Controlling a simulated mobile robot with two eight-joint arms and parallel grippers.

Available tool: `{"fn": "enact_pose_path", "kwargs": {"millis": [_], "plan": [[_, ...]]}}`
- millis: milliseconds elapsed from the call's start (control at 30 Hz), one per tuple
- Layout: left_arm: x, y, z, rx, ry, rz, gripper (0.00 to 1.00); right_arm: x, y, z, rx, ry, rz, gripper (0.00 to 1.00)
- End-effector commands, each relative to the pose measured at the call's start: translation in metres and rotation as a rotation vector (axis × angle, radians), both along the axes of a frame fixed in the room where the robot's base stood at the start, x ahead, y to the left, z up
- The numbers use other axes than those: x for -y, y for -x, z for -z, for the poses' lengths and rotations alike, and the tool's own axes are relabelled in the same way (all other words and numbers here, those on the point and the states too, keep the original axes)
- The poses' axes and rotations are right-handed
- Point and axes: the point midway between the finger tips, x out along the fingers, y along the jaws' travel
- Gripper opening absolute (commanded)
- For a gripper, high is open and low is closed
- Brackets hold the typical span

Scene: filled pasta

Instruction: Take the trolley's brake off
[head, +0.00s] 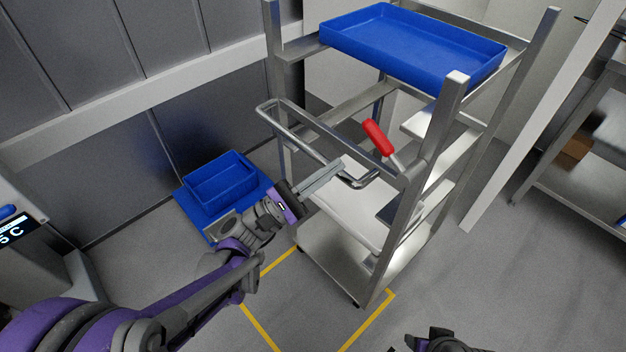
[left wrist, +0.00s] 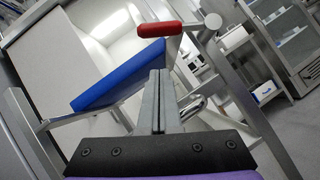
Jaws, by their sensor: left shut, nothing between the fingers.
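The trolley (head: 452,110) is a steel frame with shelves, standing over yellow floor lines. Its brake lever has a red grip (head: 378,137) and sticks up at a tilt beside the right front post. The red grip also shows in the left wrist view (left wrist: 159,29), beyond my fingertips. A steel push handle (head: 290,134) juts out from the trolley's front. My left gripper (head: 340,170) is shut and empty, close to the handle and below and left of the red grip, apart from the grip. Part of my right arm may show at the bottom edge; its fingers cannot be made out.
A blue tray (head: 415,42) lies on the trolley's top. Blue crates (head: 222,180) stand on the floor at the left, near the wall. A steel rack (head: 570,180) stands at the right. The floor in front of the trolley is clear.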

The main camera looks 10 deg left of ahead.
Motion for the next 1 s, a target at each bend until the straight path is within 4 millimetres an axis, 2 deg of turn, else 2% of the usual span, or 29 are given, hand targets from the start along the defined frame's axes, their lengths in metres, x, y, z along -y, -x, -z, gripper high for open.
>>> {"fn": "enact_pose_path", "kwargs": {"millis": [33, 167, 400, 1000], "plan": [[0.010, -0.005, -0.006, -0.001, 0.001, 0.006, 0.00, 0.000, 0.000, 0.000, 0.000, 0.000, 0.000, 0.50], [0.027, -0.017, -0.019, 0.000, 0.002, 0.004, 0.00, 0.000, 0.000, 0.001, 0.000, 0.000, 0.000, 0.50], [0.041, -0.011, -0.045, 0.000, 0.000, 0.002, 0.00, 0.000, 0.000, -0.001, 0.000, 0.000, 0.000, 0.50], [0.043, -0.011, -0.052, 0.008, -0.010, 0.000, 0.00, 0.000, 0.001, -0.005, 0.001, 0.000, 0.000, 0.50]]}}
